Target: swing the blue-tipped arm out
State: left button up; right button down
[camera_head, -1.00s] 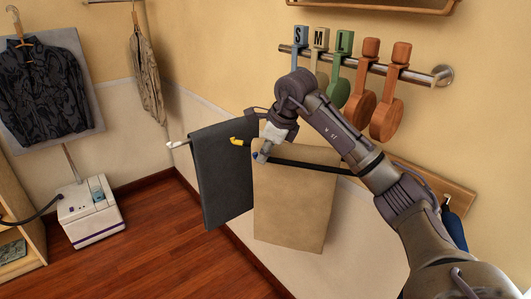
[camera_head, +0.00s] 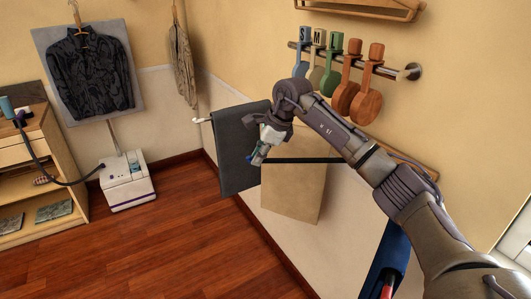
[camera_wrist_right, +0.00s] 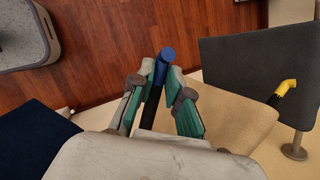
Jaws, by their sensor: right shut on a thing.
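My right gripper (camera_head: 258,153) is shut on the black arm with the blue tip (camera_head: 249,157). In the wrist view, the blue tip (camera_wrist_right: 165,60) sticks out between the teal finger pads of the gripper (camera_wrist_right: 158,108). The black bar (camera_head: 305,160) runs from the gripper to the right, in front of a beige cloth (camera_head: 292,195). A dark grey cloth (camera_head: 235,165) hangs on a white-tipped arm to the left. A yellow-tipped arm (camera_wrist_right: 287,87) shows in the wrist view. My left gripper is out of view.
A blue cloth (camera_head: 393,250) with a red tip below hangs at the lower right. Paddles (camera_head: 345,97) hang from a wall rail above. A white steamer base (camera_head: 127,180) and a shelf unit (camera_head: 40,180) stand at left. The wooden floor between is clear.

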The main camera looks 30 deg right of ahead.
jog(key=s+a+n+g+y+b, duration=0.1)
jog(key=s+n+b, duration=0.4)
jog(key=s, duration=1.1)
jog(key=shift+s+a+n+g+y, duration=0.15)
jog(key=shift+a+n+g+y, duration=0.25)
jog(key=shift+a, duration=0.7)
jog(key=c, duration=1.1)
grip_release()
jog(key=shift+c, duration=0.2)
jog(key=v, duration=1.2)
jog(key=shift+a+r, duration=0.1)
jog(key=shift+r, duration=0.15)
